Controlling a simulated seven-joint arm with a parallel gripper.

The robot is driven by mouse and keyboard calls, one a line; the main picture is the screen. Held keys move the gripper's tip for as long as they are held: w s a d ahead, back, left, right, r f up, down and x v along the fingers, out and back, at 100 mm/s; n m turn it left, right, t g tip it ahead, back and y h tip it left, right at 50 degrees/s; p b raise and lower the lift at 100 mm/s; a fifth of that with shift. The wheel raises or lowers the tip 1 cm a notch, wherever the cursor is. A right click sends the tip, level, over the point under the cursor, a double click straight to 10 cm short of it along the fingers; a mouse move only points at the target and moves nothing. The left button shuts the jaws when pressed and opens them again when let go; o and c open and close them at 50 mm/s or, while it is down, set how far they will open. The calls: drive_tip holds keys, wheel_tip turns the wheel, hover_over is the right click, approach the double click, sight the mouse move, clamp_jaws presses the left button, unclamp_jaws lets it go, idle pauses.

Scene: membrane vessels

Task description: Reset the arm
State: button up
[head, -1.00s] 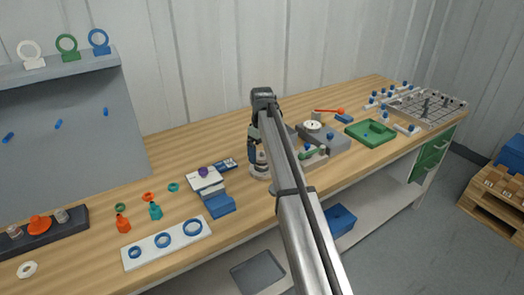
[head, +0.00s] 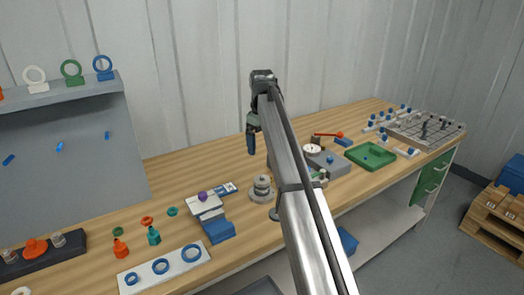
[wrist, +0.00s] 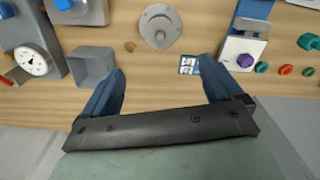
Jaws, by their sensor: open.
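My gripper (head: 252,143) hangs from the end of my arm above the back middle of the workbench (head: 190,165), its fingers pointing down. In the wrist view my gripper (wrist: 160,88) has two blue fingers spread wide apart with nothing between them. The bench top and a round grey metal fixture (wrist: 159,28) lie beyond the fingertips. That round fixture (head: 262,189) also shows in the head view, below and slightly right of the gripper, apart from it.
A white block with a purple knob (head: 203,197) stands left of the fixture. A white plate with blue rings (head: 175,262) lies at the front. A grey shelf panel (head: 60,140) stands at the left.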

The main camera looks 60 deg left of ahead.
drive_tip(key=shift+r, duration=0.25)
idle(0.5)
